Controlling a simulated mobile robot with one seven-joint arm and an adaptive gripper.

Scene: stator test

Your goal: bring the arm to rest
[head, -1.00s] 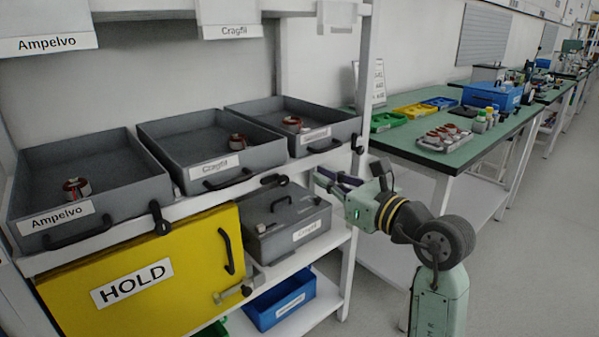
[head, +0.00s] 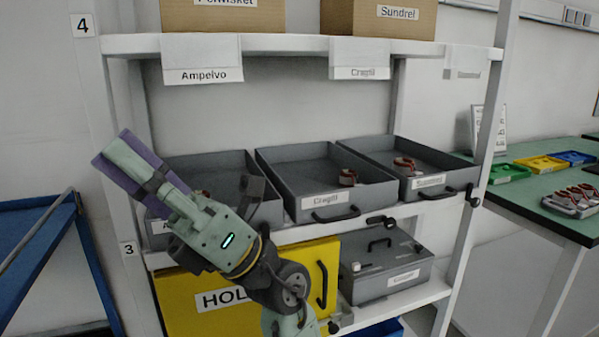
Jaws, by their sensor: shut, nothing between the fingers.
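My gripper (head: 113,152) is in the left part of the head view, raised and pointing up and to the left. Its fingers look closed together and hold nothing. My arm is bent, and it stands in front of the left grey tray (head: 262,212) and the yellow panel (head: 328,256). It hides much of both. The gripper appears apart from the shelf and the trays.
The middle tray (head: 290,190) and right tray (head: 440,186) each hold a reddish stator. A lidded grey box (head: 400,272) is on the lower shelf. A blue frame (head: 40,235) stands at left. A green workbench (head: 530,203) is at right.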

